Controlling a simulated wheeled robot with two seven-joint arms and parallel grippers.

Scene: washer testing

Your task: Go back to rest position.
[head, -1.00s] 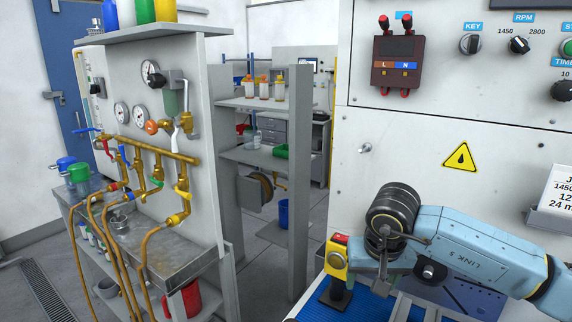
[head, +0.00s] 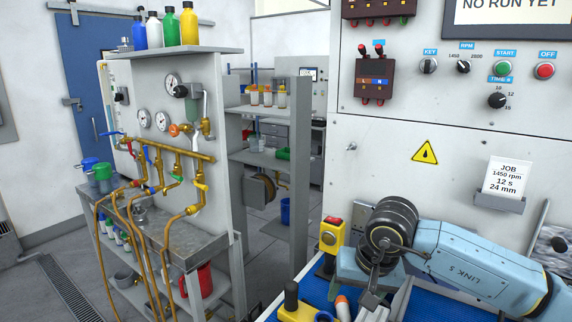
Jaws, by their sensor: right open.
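My right arm comes in from the right, pale blue with a black ringed wrist. My right gripper (head: 377,297) hangs below that wrist, over the blue bench top near the bottom edge of the head view. Its jaws are open, and I see nothing held between them. The wrist hides part of the fingers and the bench behind them. My left gripper is not in view.
A yellow box with a red top (head: 332,235) stands close left of my wrist. A yellow-and-black item (head: 292,303) lies at the bench's near left. The white control panel (head: 390,145) rises behind.

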